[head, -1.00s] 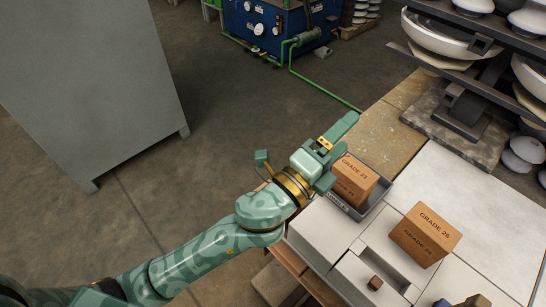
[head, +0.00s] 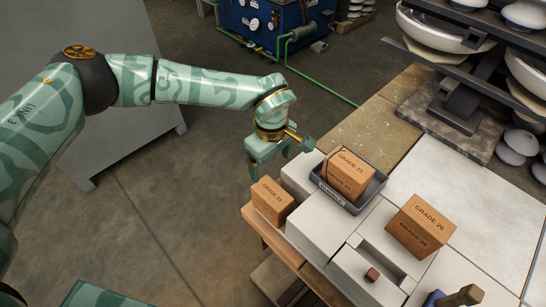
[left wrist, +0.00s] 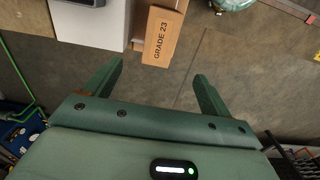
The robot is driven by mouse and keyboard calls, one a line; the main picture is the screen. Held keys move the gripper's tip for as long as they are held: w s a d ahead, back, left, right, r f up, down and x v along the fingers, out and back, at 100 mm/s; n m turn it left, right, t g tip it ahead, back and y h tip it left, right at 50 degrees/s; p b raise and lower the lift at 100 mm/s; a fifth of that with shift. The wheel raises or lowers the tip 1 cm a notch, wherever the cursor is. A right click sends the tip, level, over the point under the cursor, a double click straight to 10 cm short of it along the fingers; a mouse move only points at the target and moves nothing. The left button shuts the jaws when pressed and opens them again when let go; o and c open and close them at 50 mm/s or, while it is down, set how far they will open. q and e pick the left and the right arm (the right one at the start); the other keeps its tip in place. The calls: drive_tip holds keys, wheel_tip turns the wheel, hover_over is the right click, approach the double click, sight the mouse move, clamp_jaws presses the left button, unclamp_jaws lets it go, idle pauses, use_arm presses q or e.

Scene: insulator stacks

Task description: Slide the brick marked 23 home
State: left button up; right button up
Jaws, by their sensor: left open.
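A second brick marked GRADE 23 (head: 272,204) stands at the left edge, beside the white blocks. My left gripper (head: 284,163) is open and empty, above and behind this second brick and left of the tray. In the left wrist view this brick (left wrist: 163,36) lies beyond the open fingers, between their lines and not touching them. My right gripper is not in view.
A brick marked GRADE 26 (head: 423,226) stands on the white blocks at the right. A small brown block (head: 372,275) sits in front. A rack of insulators (head: 465,90) stands at the back right. Floor is open at left.

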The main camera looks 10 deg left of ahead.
sight(278, 198)
use_arm(q)
wheel_tip(278, 198, down, 15)
drive_tip(key=b, duration=0.3)
drive_tip(key=shift+d+r+b, duration=0.1)
drive_tip(key=shift+b, duration=0.3)
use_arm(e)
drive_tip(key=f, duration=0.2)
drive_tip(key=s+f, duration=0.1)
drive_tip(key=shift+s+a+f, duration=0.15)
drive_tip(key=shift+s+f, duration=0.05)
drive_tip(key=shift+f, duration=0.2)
use_arm(q)
drive_tip(key=c, duration=1.4)
drive_tip(key=shift+s+d, duration=0.1)
drive_tip(key=shift+s+d, duration=0.1)
drive_tip(key=shift+d, duration=0.05)
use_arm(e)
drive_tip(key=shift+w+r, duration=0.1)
use_arm(q)
drive_tip(key=shift+s+d, duration=0.2)
drive_tip(key=shift+d, duration=0.05)
drive_tip(key=shift+s+d+p, duration=0.35)
drive_tip(key=shift+d, duration=0.2)
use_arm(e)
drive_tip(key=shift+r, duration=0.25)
